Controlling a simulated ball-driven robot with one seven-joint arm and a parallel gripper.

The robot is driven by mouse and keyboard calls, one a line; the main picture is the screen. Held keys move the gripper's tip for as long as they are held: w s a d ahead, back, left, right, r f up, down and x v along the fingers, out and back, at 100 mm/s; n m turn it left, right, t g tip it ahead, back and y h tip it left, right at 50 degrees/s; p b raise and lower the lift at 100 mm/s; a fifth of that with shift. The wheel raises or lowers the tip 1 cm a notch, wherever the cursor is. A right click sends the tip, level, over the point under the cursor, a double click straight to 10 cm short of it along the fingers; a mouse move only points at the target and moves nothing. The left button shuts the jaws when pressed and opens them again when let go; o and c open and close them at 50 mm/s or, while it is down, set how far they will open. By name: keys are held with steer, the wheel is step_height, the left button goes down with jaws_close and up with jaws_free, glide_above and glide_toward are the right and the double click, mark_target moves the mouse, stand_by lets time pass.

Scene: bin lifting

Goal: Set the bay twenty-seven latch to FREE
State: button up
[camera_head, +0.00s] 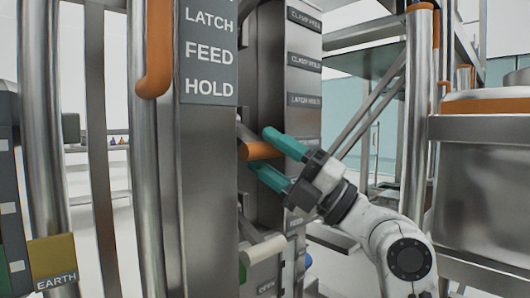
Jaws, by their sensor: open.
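My gripper (266,150) reaches in from the lower right with its two teal fingers apart. An orange lever or handle (256,151) sticks out from the grey metal column, between the fingers, one above it and one below. I cannot tell whether either finger touches it. A grey sign (208,60) on the column's front reads LATCH, FEED, HOLD; its top is cut off. A small label (304,101) on the panel behind seems to read LATCH HOLD. No bay number twenty-seven and no FREE mark is readable.
A pale lever (262,250) sticks out below the orange one, and another pale bar sits just above it. An orange-wrapped pipe (158,50) stands left of the sign. A yellow EARTH tag (54,262) is at lower left. A metal bin (485,195) stands at right.

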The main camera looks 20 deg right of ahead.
steer(key=v, duration=0.9)
steer(key=shift+s+d+f, duration=0.1)
steer(key=shift+d+f, duration=0.05)
stand_by(0.5)
